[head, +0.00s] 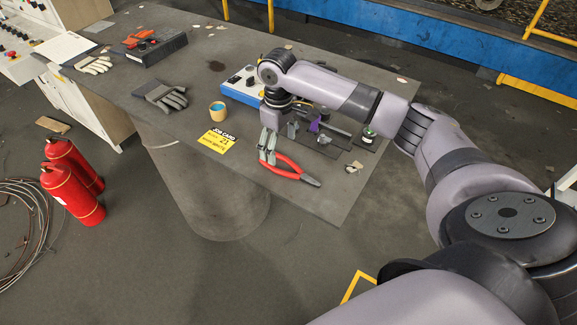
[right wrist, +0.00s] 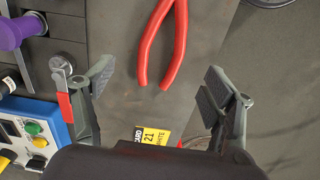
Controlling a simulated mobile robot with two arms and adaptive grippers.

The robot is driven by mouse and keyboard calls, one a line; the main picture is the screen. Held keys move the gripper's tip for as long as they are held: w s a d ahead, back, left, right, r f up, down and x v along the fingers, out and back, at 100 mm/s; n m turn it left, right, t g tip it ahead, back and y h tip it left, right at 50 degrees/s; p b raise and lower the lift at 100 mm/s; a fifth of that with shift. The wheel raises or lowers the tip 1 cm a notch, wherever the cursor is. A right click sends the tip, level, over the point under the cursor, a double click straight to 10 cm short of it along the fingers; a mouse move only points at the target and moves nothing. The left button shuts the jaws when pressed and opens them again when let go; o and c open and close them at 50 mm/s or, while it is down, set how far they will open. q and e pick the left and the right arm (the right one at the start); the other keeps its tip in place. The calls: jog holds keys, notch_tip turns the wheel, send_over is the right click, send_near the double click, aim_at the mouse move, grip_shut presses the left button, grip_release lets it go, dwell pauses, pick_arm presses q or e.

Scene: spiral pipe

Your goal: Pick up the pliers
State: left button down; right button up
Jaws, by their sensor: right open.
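The pliers with red handles (head: 279,172) lie on the dark table near its front edge. Their grey jaws point right in the head view. In the right wrist view the red handles (right wrist: 164,42) show beyond and between the fingers, and the jaws are out of frame. My right gripper (head: 267,150) is over the handle end of the pliers. In the right wrist view my right gripper (right wrist: 157,82) has its fingers wide apart with nothing between the pads. I cannot tell its exact height above the table. My left gripper is not in view.
A yellow job card (head: 217,140) and a cup (head: 218,111) are left of the gripper. A blue control box (head: 240,88) is behind it; the box also shows in the wrist view (right wrist: 37,128). A purple-handled tool (right wrist: 20,30) is nearby. Gloves (head: 162,96) lie further left.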

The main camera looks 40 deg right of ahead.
aim_at(280, 166)
jog(key=shift+a+f+p, duration=0.1)
jog(key=shift+f+p, duration=0.7)
jog(key=shift+f, duration=2.15)
jog(key=shift+c, duration=0.4)
jog(key=c, duration=1.3)
jog(key=shift+r, duration=0.1)
